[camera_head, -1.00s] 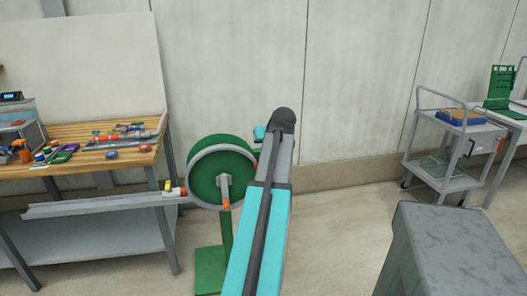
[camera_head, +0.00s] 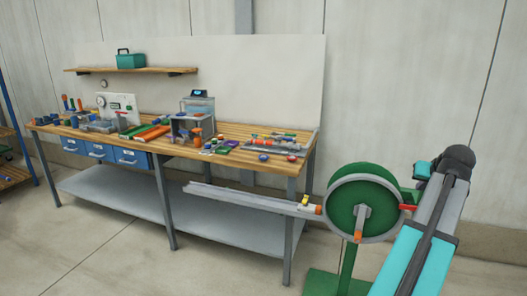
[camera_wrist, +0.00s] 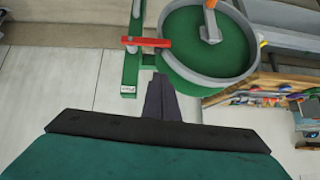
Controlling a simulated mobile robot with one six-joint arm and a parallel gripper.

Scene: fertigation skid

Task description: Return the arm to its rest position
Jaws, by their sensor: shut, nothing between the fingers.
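My arm (camera_head: 428,235), turquoise and grey, rises from the bottom right of the head view to a dark rounded joint. My gripper's fingers are not clearly visible there. In the wrist view my gripper (camera_wrist: 161,80) shows as two dark fingers pressed together, with nothing between them. They point towards a green stand and a grey-rimmed green drum. I cannot tell how near the fingertips are to them.
The green drum (camera_head: 341,208) on its stand is just left of my arm, with a red lever (camera_wrist: 146,42). A long grey trough (camera_head: 245,200) reaches from it in front of the cluttered workbench (camera_head: 240,134). The floor at front left is clear.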

